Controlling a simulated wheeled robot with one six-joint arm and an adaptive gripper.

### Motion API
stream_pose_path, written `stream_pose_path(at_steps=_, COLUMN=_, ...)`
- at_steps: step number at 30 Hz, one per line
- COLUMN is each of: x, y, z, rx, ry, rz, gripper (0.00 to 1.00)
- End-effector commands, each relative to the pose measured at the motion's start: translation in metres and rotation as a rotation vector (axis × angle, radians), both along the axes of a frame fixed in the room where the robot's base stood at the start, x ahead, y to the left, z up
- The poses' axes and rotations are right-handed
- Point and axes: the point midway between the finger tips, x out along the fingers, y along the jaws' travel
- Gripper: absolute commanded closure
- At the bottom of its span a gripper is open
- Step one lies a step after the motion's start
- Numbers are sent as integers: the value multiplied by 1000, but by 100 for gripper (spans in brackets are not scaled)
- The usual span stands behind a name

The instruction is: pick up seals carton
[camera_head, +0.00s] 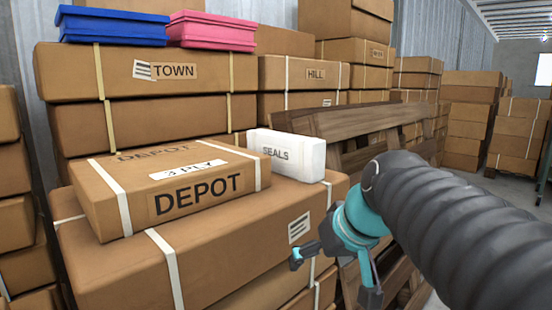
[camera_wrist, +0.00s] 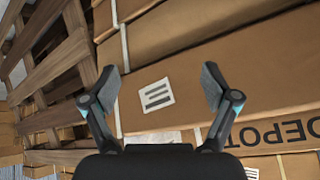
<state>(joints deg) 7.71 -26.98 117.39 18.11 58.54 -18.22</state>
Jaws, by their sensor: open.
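The seals carton (camera_head: 288,154) is a small white box marked SEALS. In the head view it lies on top of a large brown carton (camera_head: 205,262), against the right end of the brown DEPOT box (camera_head: 165,185). My gripper (camera_head: 334,277) is open and empty, in front of and below the seals carton and apart from it. In the wrist view my gripper (camera_wrist: 160,86) has its fingers spread before the large carton's side with its striped label (camera_wrist: 156,95). A pale patch behind my gripper's base there may be the seals carton, mostly hidden.
Wooden pallets (camera_head: 345,125) lean to the right of the seals carton, close to my arm. Taller stacks with a TOWN carton (camera_head: 205,74) and a HILL carton (camera_head: 300,73) stand behind. A blue bin (camera_head: 112,25) and a pink bin (camera_head: 212,32) sit on top. Open floor shows at far right.

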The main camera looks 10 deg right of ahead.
Motion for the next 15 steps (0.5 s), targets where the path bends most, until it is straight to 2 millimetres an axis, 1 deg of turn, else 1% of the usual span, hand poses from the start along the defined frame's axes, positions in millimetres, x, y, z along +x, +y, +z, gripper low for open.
stream_pose_path(at_steps=1, x=25, y=-3, z=17, rx=22, ry=-28, rz=24, gripper=14)
stream_pose_path(at_steps=2, x=37, y=-4, z=29, rx=35, ry=-47, rz=43, gripper=14)
stream_pose_path(at_steps=3, x=54, y=-5, z=44, rx=51, ry=-77, rz=69, gripper=14)
stream_pose_path(at_steps=5, x=78, y=-9, z=67, rx=71, ry=-123, rz=109, gripper=14)
stream_pose_path(at_steps=6, x=94, y=-13, z=82, rx=82, ry=-157, rz=136, gripper=14)
stream_pose_path(at_steps=8, x=117, y=-20, z=104, rx=97, ry=-211, rz=177, gripper=14)
stream_pose_path(at_steps=9, x=131, y=-26, z=118, rx=102, ry=-250, rz=206, gripper=14)
stream_pose_path(at_steps=12, x=162, y=-40, z=150, rx=111, ry=-349, rz=275, gripper=14)
stream_pose_path(at_steps=15, x=185, y=-55, z=176, rx=109, ry=-440, rz=337, gripper=14)
